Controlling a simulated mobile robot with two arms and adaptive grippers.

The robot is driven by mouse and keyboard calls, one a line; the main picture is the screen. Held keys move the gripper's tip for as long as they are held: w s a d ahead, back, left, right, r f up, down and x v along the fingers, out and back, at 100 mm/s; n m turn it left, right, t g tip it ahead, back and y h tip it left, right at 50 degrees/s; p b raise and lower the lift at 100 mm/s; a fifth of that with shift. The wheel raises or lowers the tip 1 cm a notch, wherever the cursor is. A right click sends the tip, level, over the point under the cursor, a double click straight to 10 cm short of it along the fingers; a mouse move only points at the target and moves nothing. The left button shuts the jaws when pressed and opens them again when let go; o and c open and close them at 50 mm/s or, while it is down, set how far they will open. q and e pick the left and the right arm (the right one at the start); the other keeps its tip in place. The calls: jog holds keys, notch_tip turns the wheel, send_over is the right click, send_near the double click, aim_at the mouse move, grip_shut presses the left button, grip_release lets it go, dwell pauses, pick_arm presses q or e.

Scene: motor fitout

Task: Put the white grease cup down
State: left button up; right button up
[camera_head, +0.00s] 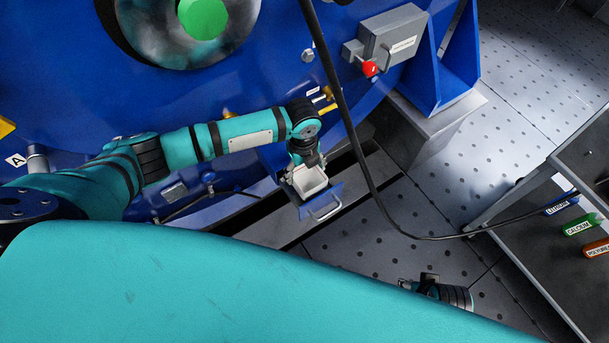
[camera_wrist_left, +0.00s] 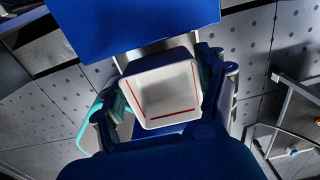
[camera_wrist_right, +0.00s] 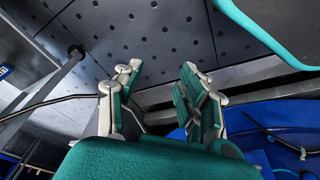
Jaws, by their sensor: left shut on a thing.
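The white grease cup (camera_head: 309,183) is a square open box in the fingers of my left gripper (camera_head: 304,170), in front of the blue machine. In the left wrist view the cup (camera_wrist_left: 163,93) shows its open top and a red line inside, with a finger on each side; no other contents show. A small blue shelf (camera_head: 336,193) with a metal handle shows right by the cup, partly behind it. I cannot tell whether the cup touches the shelf. My right gripper (camera_head: 430,288) is low over the floor; in the right wrist view its fingers (camera_wrist_right: 160,76) are apart and empty.
A black hose (camera_head: 358,150) hangs just right of the left gripper and runs to the grey cart (camera_head: 545,220), which carries labelled coloured grease tools (camera_head: 580,226). A grey box with a red knob (camera_head: 370,69) is on the machine. Perforated floor (camera_head: 350,245) is open between.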

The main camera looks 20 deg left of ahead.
aim_at(304, 177)
pick_arm(q)
jog(key=shift+f+b, duration=0.35)
jog(key=shift+f, duration=1.3)
pick_arm(e)
jog(key=shift+w+r, duration=0.1)
jog(key=shift+r, duration=1.6)
pick_arm(q)
jog(key=o, duration=1.2)
jog(key=shift+f, duration=0.1)
pick_arm(e)
jog(key=shift+r, duration=0.15)
pick_arm(q)
jog(key=shift+r, duration=0.2)
notch_tip(304, 177, up, 12)
jog(key=p, duration=0.3)
jog(key=shift+s+a, duration=0.1)
pick_arm(e)
notch_tip(304, 177, down, 11)
jog(key=s, duration=0.2)
jog(key=shift+s, duration=0.25)
jog(key=shift+d, duration=0.1)
